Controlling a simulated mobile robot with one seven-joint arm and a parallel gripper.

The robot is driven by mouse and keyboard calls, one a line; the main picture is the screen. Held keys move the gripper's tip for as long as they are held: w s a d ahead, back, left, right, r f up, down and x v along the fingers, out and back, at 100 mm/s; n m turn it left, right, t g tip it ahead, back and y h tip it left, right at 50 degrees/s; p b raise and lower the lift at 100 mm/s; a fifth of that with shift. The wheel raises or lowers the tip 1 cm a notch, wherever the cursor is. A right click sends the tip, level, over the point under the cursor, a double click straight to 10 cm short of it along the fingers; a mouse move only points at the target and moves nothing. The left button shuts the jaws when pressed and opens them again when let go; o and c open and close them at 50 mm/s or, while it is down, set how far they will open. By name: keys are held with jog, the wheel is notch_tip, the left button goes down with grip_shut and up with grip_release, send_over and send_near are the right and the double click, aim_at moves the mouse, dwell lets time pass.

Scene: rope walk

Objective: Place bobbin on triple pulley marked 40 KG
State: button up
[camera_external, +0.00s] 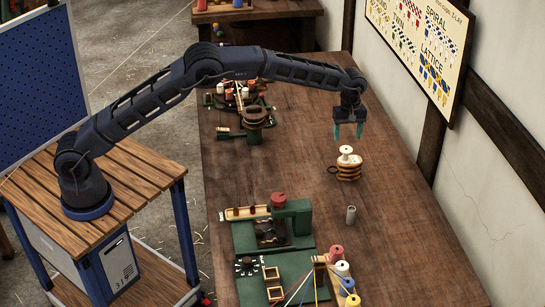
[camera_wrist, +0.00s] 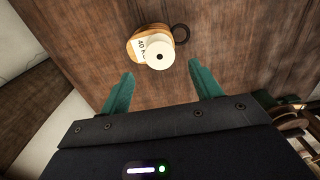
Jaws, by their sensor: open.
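The triple pulley (camera_external: 348,173) is a squat wooden block with dark bands, standing upright on the long bench. In the wrist view the pulley (camera_wrist: 138,47) carries a pale label reading "40" and a partly hidden letter. A white bobbin (camera_external: 346,150) sits on top of the pulley. In the wrist view the bobbin (camera_wrist: 160,55) shows its round end with a dark centre hole and overlaps the label. My gripper (camera_external: 348,136) is open and empty, pointing down just above the bobbin. In the wrist view its two green fingers (camera_wrist: 158,76) are spread apart, clear of the bobbin.
A green machine (camera_external: 290,225) and coloured thread spools (camera_external: 342,268) occupy the near bench. A dark-green fixture (camera_external: 253,122) stands left of the pulley. The bench right of the pulley is clear.

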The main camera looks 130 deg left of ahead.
aim_at(346, 149)
jog(key=shift+r, duration=1.6)
jog(key=shift+d, duration=0.1)
jog(key=w+d+r+m+t, duration=0.15)
jog(key=d+r+m, duration=0.45)
jog(key=d+r, duration=1.25)
jog(key=s+d+r+m, duration=0.2)
jog(key=s+d+r, duration=0.1)
jog(key=d, duration=0.5)
jog(key=s+d+r+m, duration=0.2)
jog(key=d, duration=0.6)
jog(key=s+d+r+m, duration=0.3)
jog(key=d, duration=0.5)
jog(key=s+d+r+m+t, duration=0.15)
jog(key=s+d+m, duration=0.45)
jog(key=s+d, duration=1)
jog(key=s+d+f+m, duration=0.4)
jog(key=s+d, duration=0.1)
jog(key=s, duration=0.3)
jog(key=s+d+f+m+t, duration=0.1)
jog(key=s+d+f+m, duration=0.3)
jog(key=s, duration=0.5)
jog(key=shift+d+f+t, duration=0.3)
jog(key=shift+d+f, duration=0.05)
jog(key=shift+d, duration=0.8)
